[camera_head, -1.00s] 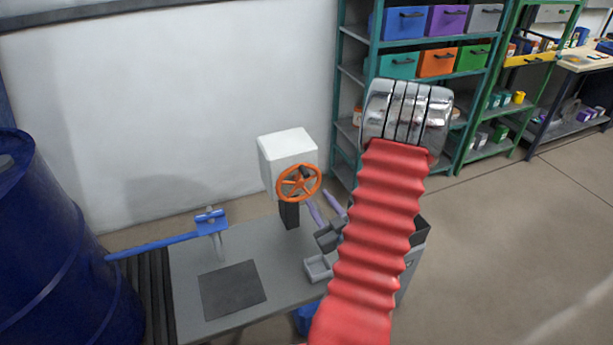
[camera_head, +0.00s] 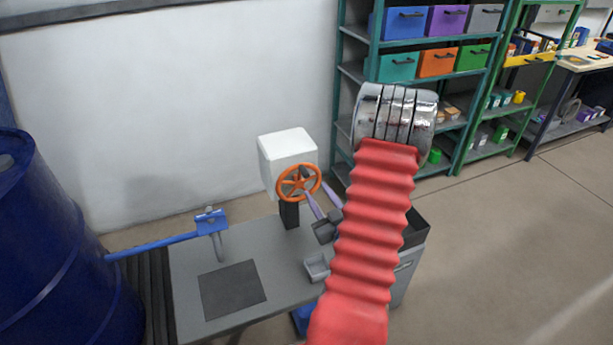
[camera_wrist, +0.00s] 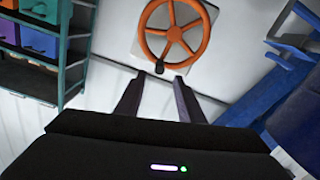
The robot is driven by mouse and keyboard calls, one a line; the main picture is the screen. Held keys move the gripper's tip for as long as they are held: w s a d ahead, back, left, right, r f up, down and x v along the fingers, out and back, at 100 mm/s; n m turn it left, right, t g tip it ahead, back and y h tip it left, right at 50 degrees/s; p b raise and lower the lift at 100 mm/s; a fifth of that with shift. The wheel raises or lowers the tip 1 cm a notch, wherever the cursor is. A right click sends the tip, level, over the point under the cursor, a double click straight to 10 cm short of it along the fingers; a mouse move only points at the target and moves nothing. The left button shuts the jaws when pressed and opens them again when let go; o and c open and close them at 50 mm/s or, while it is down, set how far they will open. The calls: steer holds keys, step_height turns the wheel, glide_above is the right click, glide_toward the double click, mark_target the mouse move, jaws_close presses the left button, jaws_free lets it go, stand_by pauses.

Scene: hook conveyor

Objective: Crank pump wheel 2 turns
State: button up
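The orange pump wheel (camera_head: 298,183) is mounted on the front of a white box (camera_head: 287,147) on a dark post above the grey bench. In the wrist view the spoked wheel (camera_wrist: 174,33) is ahead, with its dark crank knob (camera_wrist: 159,67) at the rim's lower edge. My gripper (camera_wrist: 160,77) is open and empty, with the knob in line with the gap between its fingertips. I cannot tell whether the fingertips are around the knob or short of it. In the head view my gripper (camera_head: 314,195) is close to the wheel's right side, partly hidden behind my red arm.
A blue lever (camera_head: 160,244) stands on the bench (camera_head: 190,285) left of the wheel. A small grey tray (camera_head: 317,268) lies near my arm. A blue barrel (camera_head: 55,250) is at far left. Shelves with coloured bins (camera_head: 405,22) stand behind right.

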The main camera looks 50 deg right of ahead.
mark_target(307, 177)
steer(key=x, duration=0.9)
steer(key=shift+w+d, duration=0.15)
steer(key=shift+w, duration=0.15)
steer(key=shift+c, duration=0.7)
jaws_close()
